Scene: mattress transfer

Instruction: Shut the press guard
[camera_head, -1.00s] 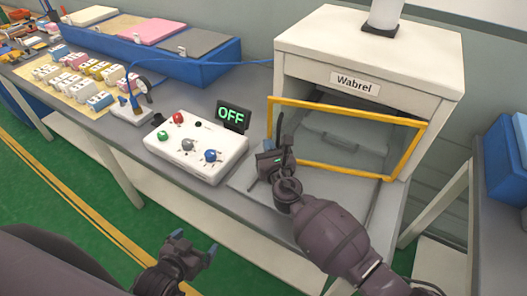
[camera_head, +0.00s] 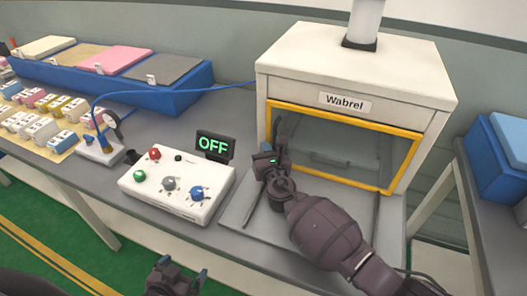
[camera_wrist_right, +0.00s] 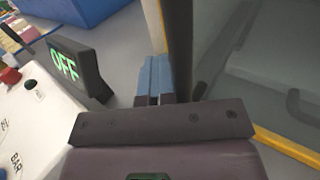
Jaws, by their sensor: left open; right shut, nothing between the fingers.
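The white press labelled Wabrel (camera_head: 355,65) stands at the back right of the bench. Its guard, a clear pane in a yellow frame (camera_head: 345,118), spans the front opening, with its top bar just under the labelled header. I cannot tell whether it is fully flush. My right gripper (camera_head: 279,135) is shut and empty at the guard's left side. In the right wrist view its blue fingers (camera_wrist_right: 154,78) are together beside a dark upright edge; contact is unclear. The yellow bar (camera_wrist_right: 288,148) runs at lower right. My left gripper (camera_head: 182,270) is open and empty, low in front of the bench.
The control box (camera_head: 178,182) with coloured buttons and an OFF display (camera_head: 214,145) stands left of the press. A gauge (camera_head: 112,122), blue hose and blue bins (camera_head: 150,100) are farther left. A blue crate (camera_head: 495,155) is at right.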

